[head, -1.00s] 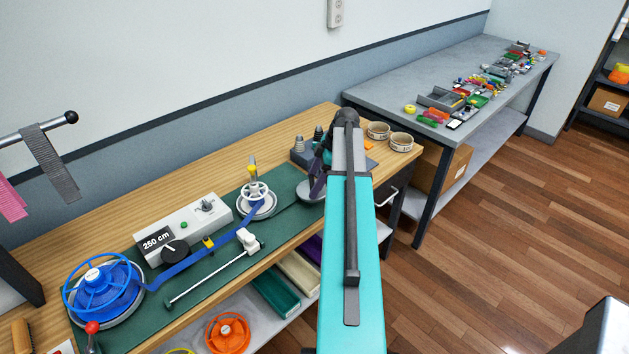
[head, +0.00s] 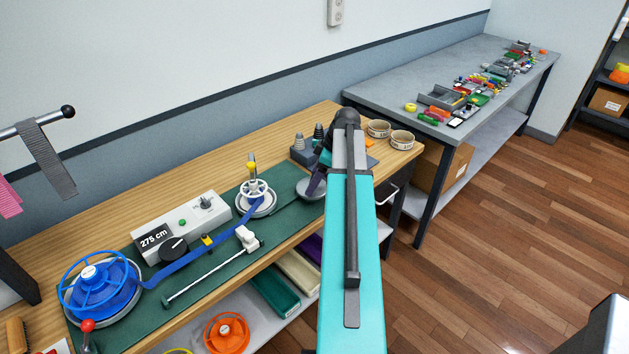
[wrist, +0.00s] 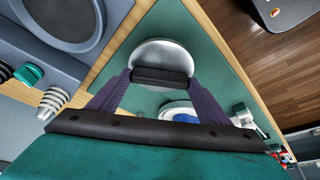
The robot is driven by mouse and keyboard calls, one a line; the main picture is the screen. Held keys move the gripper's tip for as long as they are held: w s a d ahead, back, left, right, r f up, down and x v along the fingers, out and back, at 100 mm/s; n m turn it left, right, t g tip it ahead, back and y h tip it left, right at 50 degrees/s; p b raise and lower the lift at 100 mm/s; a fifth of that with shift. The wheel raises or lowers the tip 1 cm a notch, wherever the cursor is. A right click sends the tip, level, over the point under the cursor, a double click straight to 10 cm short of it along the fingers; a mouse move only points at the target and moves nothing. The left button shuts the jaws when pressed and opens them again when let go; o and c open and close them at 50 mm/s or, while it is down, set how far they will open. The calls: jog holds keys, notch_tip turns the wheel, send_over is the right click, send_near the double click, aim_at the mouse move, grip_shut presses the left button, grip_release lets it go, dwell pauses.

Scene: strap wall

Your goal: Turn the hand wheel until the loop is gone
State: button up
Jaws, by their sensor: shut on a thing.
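In the wrist view, my purple fingers (wrist: 160,78) are shut on a dark bar in front of the grey disc (wrist: 160,57). What the bar belongs to is partly hidden.
A grey counter box (head: 180,225) reads 275 cm. A white rod with a slider (head: 246,238) lies along the mat's front, and a red-knobbed lever (head: 87,327) stands at front left. Tape rolls (head: 402,140) sit at the bench's right end. A second bench (head: 400,80) stands behind.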

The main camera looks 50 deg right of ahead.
jog(key=shift+s+a+m+t+h+b, duration=0.15)
jog(key=shift+m+h+b, duration=0.35)
jog(key=shift+m, duration=0.7)
jog(key=shift+w+m+t+h+b, duration=0.15)
jog(key=shift+m+h+b, duration=0.3)
jog(key=shift+m, duration=0.75)
jog(key=o, duration=1)
jog(key=shift+s, duration=0.1)
jog(key=shift+o, duration=0.2)
jog(key=shift+r, duration=0.15)
jog(key=b+v, duration=0.3)
jog(key=v, duration=1)
jog(key=shift+s+r, duration=0.15)
jog(key=shift+r, duration=0.1)
